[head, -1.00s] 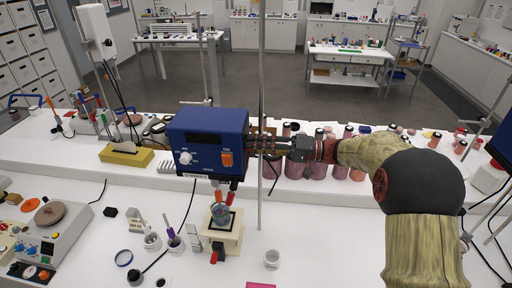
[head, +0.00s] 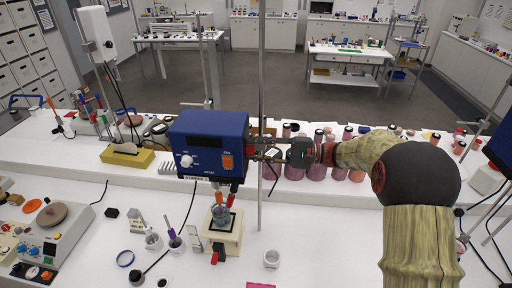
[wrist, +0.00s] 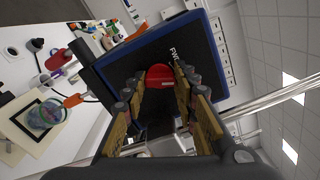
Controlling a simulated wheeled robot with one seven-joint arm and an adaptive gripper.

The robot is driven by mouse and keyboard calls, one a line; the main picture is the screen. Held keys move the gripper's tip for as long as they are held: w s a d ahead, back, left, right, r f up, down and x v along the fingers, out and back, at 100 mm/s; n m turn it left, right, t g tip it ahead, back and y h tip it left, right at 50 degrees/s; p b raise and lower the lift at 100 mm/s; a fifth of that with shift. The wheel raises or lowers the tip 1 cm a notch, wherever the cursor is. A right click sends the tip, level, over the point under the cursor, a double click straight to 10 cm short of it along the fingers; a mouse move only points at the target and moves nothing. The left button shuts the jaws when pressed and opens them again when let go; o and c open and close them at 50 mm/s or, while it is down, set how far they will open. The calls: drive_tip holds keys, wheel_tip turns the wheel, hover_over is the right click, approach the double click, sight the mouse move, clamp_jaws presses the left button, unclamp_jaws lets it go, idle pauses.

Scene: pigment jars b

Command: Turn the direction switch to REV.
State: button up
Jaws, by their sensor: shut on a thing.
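The blue control box (head: 208,135) hangs on a rod stand, with a dark display, a white knob and an orange switch on its front. Its side panel (wrist: 208,62) fills the middle of the wrist view and carries an FWD label beside a red knob (wrist: 160,76), which I take as the direction switch. My gripper (head: 257,155) is at the box's right side in the head view. In the wrist view its fingers (wrist: 161,88) are shut on the red knob, one on each side. A REV label is not visible, and the head view hides the knob.
The upright rod (head: 262,90) stands close to my gripper. Below the box are clip leads and a beaker (head: 221,214) on a pale stand. Several pigment jars (head: 317,172) stand on the shelf behind my arm. The bench front at right of the small cup (head: 271,259) is clear.

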drive_tip(key=shift+f+m, duration=0.1)
drive_tip(key=shift+m, duration=0.5)
drive_tip(key=o, duration=1.2)
drive_tip(key=shift+c, duration=0.2)
drive_tip(key=s+d, duration=0.2)
drive_tip(key=d, duration=1)
drive_tip(key=shift+s+a, duration=0.1)
